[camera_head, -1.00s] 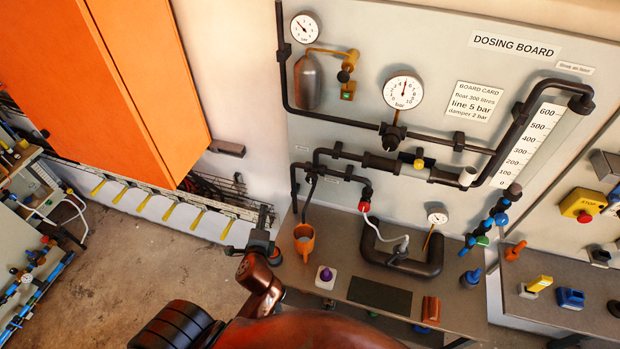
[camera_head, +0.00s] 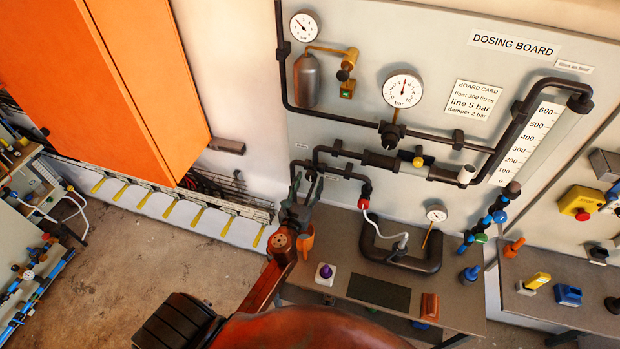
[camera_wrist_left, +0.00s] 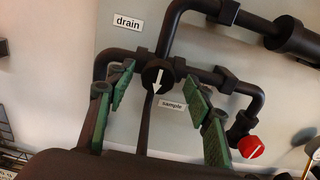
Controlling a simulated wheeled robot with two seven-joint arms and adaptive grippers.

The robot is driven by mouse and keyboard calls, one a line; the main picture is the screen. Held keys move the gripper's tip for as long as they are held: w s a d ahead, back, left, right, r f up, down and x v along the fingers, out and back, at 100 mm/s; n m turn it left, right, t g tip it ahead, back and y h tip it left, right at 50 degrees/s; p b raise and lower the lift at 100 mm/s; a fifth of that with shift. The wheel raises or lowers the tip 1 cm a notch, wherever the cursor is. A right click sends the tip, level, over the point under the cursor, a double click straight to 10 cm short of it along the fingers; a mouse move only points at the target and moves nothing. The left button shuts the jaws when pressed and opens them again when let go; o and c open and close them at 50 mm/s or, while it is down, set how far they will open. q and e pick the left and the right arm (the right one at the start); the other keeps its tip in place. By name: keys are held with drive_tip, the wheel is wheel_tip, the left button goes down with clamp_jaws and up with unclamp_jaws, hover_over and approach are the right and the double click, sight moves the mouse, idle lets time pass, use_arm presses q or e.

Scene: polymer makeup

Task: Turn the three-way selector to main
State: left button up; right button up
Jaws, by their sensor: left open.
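The three-way selector shows in the left wrist view as a round black knob (camera_wrist_left: 158,77) with a white arrow pointing downward, at a junction of black pipes. A "drain" label (camera_wrist_left: 128,23) is above left of it and a "sample" label (camera_wrist_left: 172,105) is just below. My left gripper (camera_wrist_left: 160,88) is open, its green-padded fingers on either side of the knob, with nothing held. I cannot tell whether the pads touch it. In the head view my left gripper (camera_head: 306,180) is raised at the board's left pipes and largely covers the selector. My right gripper is not in view.
A red-capped fitting (camera_wrist_left: 250,147) hangs right of the selector. A purple button (camera_head: 326,271) is nearby. A large dial gauge (camera_head: 402,89) sits above.

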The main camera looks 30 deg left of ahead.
use_arm(q)
drive_tip(key=shift+w+a, duration=0.15)
drive_tip(key=shift+w, duration=0.5)
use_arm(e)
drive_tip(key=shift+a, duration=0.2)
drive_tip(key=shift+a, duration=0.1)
use_arm(q)
drive_tip(key=shift+c, duration=0.5)
drive_tip(key=c, duration=1)
